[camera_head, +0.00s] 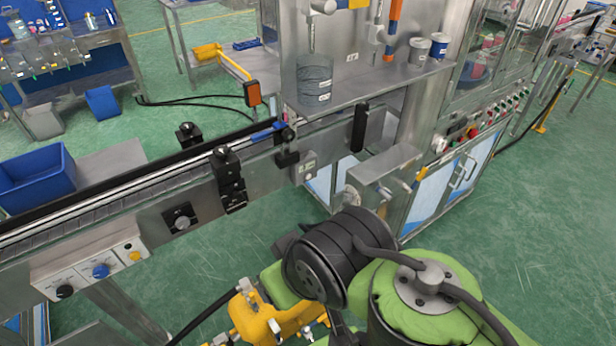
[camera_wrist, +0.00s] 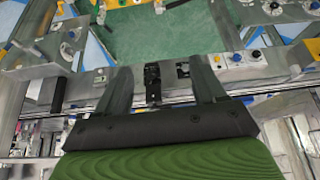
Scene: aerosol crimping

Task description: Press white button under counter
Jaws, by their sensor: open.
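A small grey box with a pale round button (camera_head: 309,166) is on the side of the conveyor, just below the counter (camera_head: 365,85). The button is too small to make out clearly. A black bracket and a knob plate show between the fingers.
A control panel with black, blue and yellow knobs (camera_head: 100,271) hangs on the conveyor at left. A black clamp (camera_head: 228,178) juts from the conveyor side. A steel box (camera_head: 383,170) sticks out right of the button. Green floor (camera_head: 540,220) is free at right.

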